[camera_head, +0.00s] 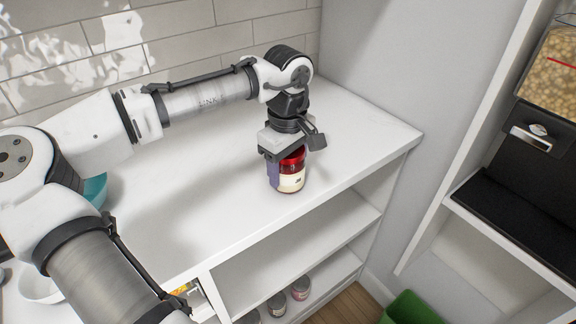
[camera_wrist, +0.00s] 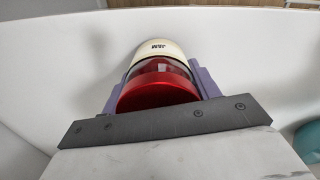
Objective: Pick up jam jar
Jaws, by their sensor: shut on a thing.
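The jam jar (camera_head: 291,179) has a red lid and a cream label, and is upright at the front right part of the white counter. It also shows in the wrist view (camera_wrist: 162,52), with its red lid toward the camera and dark lettering on the label. My gripper (camera_head: 284,172) comes down over the jar from above, its purple fingers on either side of the lid and upper body. In the wrist view the fingers (camera_wrist: 158,85) are shut on the jar. I cannot tell whether its base touches the counter.
The white counter (camera_head: 225,190) is clear around the jar. Its front edge is close by, above open shelves with several small jars (camera_head: 300,288). A teal bowl (camera_head: 95,188) is at left, partly behind my arm. A tall shelf unit and a green bin (camera_head: 410,309) stand at right.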

